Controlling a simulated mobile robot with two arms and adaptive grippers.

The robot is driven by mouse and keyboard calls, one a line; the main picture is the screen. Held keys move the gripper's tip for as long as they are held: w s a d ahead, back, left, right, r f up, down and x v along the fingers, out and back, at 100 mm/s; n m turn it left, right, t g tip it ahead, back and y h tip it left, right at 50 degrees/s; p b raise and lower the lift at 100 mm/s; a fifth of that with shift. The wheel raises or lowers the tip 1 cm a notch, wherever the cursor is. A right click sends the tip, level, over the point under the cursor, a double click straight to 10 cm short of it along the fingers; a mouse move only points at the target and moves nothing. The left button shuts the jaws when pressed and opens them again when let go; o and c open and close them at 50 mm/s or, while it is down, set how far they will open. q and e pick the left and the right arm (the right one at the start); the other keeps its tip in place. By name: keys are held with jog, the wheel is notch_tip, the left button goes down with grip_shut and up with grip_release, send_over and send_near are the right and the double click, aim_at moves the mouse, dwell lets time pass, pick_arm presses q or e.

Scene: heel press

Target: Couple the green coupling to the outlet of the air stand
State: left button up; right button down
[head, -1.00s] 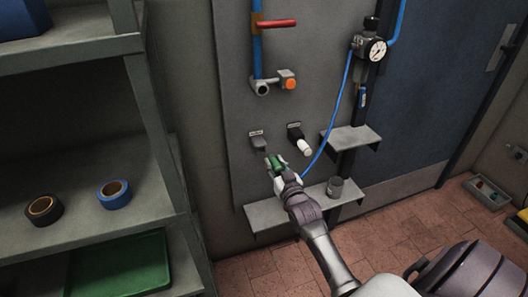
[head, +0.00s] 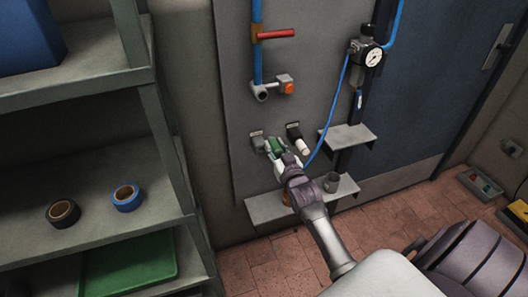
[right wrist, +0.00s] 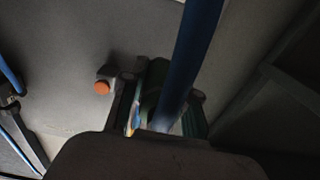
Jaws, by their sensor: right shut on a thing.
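The green coupling (head: 277,146) is held between the fingers of my right gripper (head: 276,150), in front of the grey wall panel. In the right wrist view the coupling (right wrist: 155,78) is dark and partly hidden by a blue hose running across it. The outlet (head: 261,93) is a grey round pipe end at the foot of the blue vertical pipe, with an orange button (head: 288,88) beside it. The coupling is below the outlet and apart from it. The orange button also shows in the right wrist view (right wrist: 102,88). My left gripper is out of view.
A small grey shelf (head: 347,137) and a lower ledge (head: 272,208) jut out. A gauge (head: 374,57) is upper right. Shelving (head: 105,55) stands left.

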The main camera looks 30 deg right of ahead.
aim_at(275, 142)
notch_tip(275, 142, up, 12)
jog(key=p, duration=1)
jog(key=shift+f, duration=0.1)
jog(key=shift+b+x, duration=0.85)
jog(key=shift+x, duration=1.65)
jog(key=shift+p, duration=0.45)
dwell(0.4)
jog(key=shift+b+x, duration=0.7)
jog(key=shift+x, duration=0.55)
jog(key=shift+w, duration=0.2)
